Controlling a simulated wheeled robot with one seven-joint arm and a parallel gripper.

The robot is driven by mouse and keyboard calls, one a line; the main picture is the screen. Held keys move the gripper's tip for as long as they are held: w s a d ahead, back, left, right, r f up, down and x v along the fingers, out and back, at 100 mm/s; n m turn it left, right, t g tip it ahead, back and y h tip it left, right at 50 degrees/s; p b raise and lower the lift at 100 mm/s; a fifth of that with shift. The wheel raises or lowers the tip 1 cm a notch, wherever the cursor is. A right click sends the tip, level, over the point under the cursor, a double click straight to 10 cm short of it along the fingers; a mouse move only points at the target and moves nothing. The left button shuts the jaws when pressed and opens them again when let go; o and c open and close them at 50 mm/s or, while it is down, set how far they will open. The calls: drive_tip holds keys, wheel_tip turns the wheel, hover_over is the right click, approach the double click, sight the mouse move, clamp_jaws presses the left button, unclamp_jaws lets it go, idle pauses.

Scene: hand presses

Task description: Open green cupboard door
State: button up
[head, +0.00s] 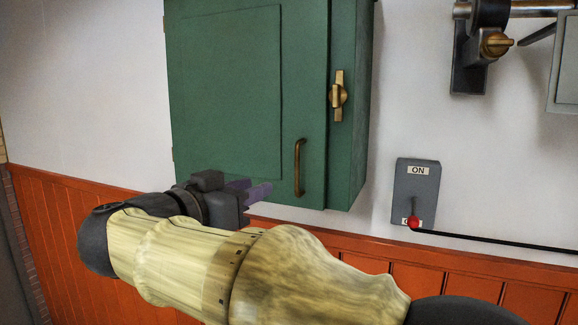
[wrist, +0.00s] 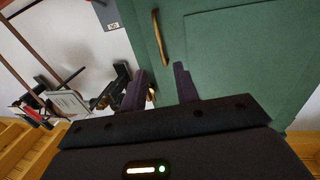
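The green cupboard (head: 348,150) hangs on the white wall with its door (head: 225,90) shut. A brass bar handle (head: 298,167) stands upright near the door's lower right edge, below a brass latch (head: 338,95) on the right frame strip. My gripper (head: 262,190) is in front of the door's lower part, with its purple fingers left of the handle and apart from it. In the wrist view my gripper (wrist: 160,78) shows its two fingers spread with nothing between them. The handle (wrist: 160,37) lies beyond the fingertips there, roughly in line with the gap.
A grey switch box (head: 416,185) with a red-knobbed lever is on the wall to the right. A metal fixture (head: 472,45) and a grey box (head: 563,75) are at the upper right. Orange panelling (head: 420,285) runs along the lower wall.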

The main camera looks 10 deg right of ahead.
sight(296, 171)
drive_tip(key=p+x, duration=0.4)
drive_tip(key=x, duration=0.7)
drive_tip(key=shift+w+d+r+p, duration=0.1)
drive_tip(key=shift+w+d+p, duration=0.1)
drive_tip(key=shift+p, duration=0.2)
drive_tip(key=shift+w+d, duration=0.4)
clamp_jaws()
